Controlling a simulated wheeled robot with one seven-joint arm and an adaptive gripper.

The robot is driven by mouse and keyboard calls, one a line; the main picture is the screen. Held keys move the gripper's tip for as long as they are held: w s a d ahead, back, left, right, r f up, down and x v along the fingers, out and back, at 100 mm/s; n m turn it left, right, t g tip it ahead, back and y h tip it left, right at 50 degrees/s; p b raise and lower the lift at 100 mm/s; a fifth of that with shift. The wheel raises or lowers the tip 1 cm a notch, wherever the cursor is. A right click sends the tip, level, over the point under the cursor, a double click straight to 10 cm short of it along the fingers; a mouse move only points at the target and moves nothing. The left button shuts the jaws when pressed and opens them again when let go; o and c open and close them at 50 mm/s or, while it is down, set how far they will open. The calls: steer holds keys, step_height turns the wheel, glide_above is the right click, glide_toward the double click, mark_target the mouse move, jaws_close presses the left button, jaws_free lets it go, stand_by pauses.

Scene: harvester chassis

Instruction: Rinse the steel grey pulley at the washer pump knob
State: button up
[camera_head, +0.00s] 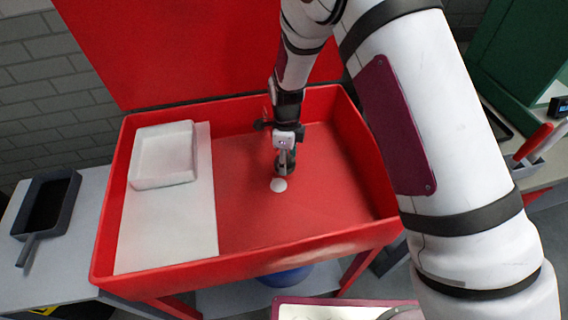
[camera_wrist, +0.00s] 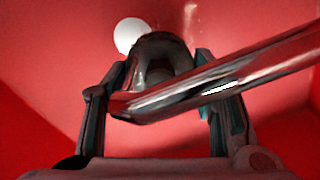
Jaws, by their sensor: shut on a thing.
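My gripper (camera_head: 284,160) is low inside the red washer basin, pointing down, and is shut on a dark, shiny grey rounded thing. In the wrist view, that thing, which looks like the steel grey pulley (camera_wrist: 160,58), sits between the two fingers of my gripper (camera_wrist: 160,85). In the head view it is small and mostly hidden by the gripper. A shiny metal tube (camera_wrist: 240,78) crosses the wrist view from the right, in front of the right finger and the pulley's lower part. I cannot make out the washer pump knob for certain.
The red basin (camera_head: 245,262) has raised walls and a tall red back panel. A white disc (camera_head: 279,185) lies on its floor just below the gripper. A white tray (camera_head: 163,154) rests on a white board (camera_head: 165,235) at left. The basin's right floor is clear.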

steer(key=shift+w+d, duration=0.25)
steer(key=shift+w, duration=0.15)
steer(key=shift+s+d, duration=0.1)
steer(key=shift+s+d+p, duration=0.95)
steer(key=shift+s+d, duration=0.3)
steer(key=shift+d, duration=0.3)
steer(key=shift+s+d+p, duration=0.95)
steer(key=shift+s+d, duration=0.25)
steer(key=shift+d, duration=0.3)
steer(key=shift+r, duration=0.1)
steer(key=s+d+r+p, duration=0.3)
steer(key=d+r, duration=0.1)
steer(key=shift+p, duration=0.4)
